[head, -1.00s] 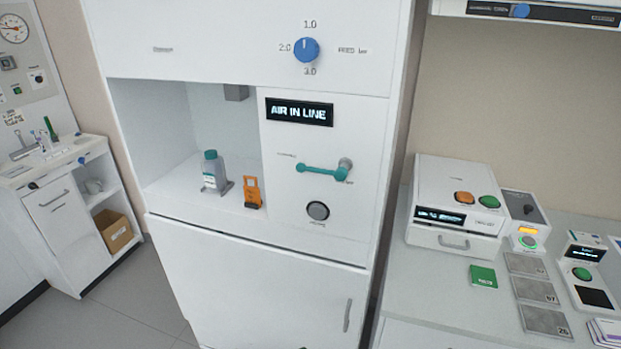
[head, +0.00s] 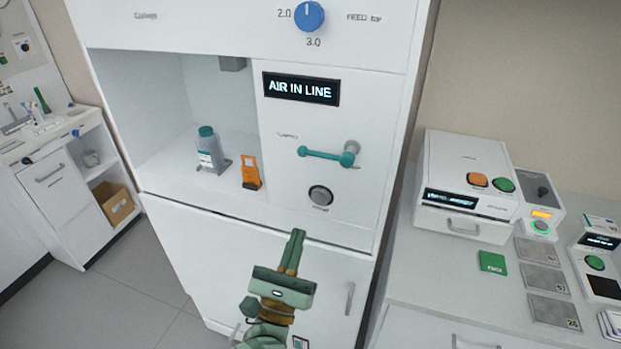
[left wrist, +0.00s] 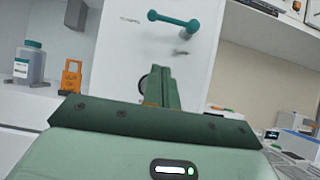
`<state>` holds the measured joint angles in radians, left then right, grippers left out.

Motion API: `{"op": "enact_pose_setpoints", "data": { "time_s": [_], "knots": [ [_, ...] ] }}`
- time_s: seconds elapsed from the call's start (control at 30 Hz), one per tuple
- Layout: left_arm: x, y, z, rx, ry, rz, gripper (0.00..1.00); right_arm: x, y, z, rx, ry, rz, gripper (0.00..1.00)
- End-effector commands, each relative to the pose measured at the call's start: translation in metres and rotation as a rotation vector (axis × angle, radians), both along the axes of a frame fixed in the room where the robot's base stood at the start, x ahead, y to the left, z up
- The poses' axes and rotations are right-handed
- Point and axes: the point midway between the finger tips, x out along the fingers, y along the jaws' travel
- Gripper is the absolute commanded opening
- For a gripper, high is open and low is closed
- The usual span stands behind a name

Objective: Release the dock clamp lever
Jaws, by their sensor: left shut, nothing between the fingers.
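The teal lever (head: 325,154) is on the white front panel of the cabinet, below the display. Its arm runs nearly level to the left from a hub at its right end. The lever also shows near the top of the left wrist view (left wrist: 175,19). My left gripper (head: 296,233) is shut and empty, fingers pointing up. It is in front of the cabinet, below the lever and apart from it. In the left wrist view its fingers (left wrist: 165,72) hide part of the round button. A grey bottle with a teal cap (head: 210,150) stands in the open bay left of the panel.
An orange tag-like piece (head: 250,172) stands beside the bottle. The display (head: 301,89) reads "AIR IN LINE". A round grey button (head: 320,196) is below the lever, and a blue knob (head: 309,16) above. A counter with devices (head: 465,185) stands at right.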

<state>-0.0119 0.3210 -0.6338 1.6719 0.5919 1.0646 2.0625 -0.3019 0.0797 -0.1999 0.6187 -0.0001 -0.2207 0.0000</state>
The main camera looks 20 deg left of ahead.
Motion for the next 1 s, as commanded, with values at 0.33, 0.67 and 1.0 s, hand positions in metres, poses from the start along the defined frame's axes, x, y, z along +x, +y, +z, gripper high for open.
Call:
{"op": "enact_pose_setpoints", "data": {
  "time_s": [0.33, 0.67, 1.0],
  "knots": [
    [0.037, -0.001, 0.028, 0.001, -0.004, 0.002, 0.00, 0.004, 0.000, 0.014, 0.001, -0.008, 0.000, 0.36],
    [0.086, -0.003, 0.071, 0.002, -0.001, 0.001, 0.00, 0.006, 0.000, 0.035, 0.000, -0.013, 0.000, 0.36],
    [0.091, -0.003, 0.095, 0.002, 0.000, 0.000, 0.00, 0.007, 0.000, 0.048, 0.001, -0.015, 0.000, 0.36]
  ]
}}
